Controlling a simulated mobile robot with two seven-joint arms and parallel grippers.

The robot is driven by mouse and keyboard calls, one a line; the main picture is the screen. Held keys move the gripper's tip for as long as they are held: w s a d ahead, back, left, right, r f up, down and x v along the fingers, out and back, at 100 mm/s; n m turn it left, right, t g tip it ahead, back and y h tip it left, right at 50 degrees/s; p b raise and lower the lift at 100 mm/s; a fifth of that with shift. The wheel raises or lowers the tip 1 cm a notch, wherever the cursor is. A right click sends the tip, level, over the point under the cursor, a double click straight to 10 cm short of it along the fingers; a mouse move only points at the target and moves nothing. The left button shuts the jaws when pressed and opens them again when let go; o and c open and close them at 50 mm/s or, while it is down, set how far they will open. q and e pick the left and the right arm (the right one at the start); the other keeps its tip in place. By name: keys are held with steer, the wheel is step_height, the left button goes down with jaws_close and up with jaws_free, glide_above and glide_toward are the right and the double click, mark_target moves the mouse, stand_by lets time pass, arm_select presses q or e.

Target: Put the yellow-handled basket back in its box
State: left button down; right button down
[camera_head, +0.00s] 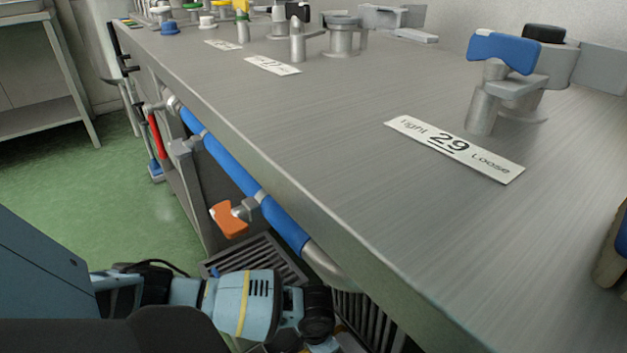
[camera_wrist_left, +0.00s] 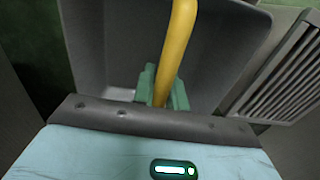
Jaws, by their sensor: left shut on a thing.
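In the left wrist view my left gripper (camera_wrist_left: 163,92) has green fingers shut on a yellow handle (camera_wrist_left: 178,40), which runs up out of the frame between them. A grey, smooth-walled container (camera_wrist_left: 108,40) lies behind and below the handle. I cannot tell whether it is the basket or its box, and the handle's join to it does not show. In the head view my left arm reaches in low from the left, beside and below the bench. Its gripper and the handle are not clearly visible there. My right gripper is not in view.
A long metal bench (camera_head: 300,115) fills the head view, with valves and a "29" label (camera_head: 455,146) on top. Along its front run a blue-sleeved pipe (camera_head: 235,170) and an orange handle (camera_head: 229,220). Floor grates (camera_head: 255,257) lie below. Green floor (camera_head: 150,220) is open at left.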

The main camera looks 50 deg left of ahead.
arm_select(q)
steer(key=shift+f+b, duration=0.5)
steer(key=shift+f, duration=0.95)
steer(key=shift+f+b, duration=0.5)
steer(key=shift+f, duration=1)
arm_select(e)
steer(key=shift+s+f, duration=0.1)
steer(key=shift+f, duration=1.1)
arm_select(q)
steer(key=shift+f+b, duration=0.75)
steer(key=shift+f, duration=0.35)
steer(key=shift+f+b, duration=0.6)
steer(key=shift+f, duration=0.65)
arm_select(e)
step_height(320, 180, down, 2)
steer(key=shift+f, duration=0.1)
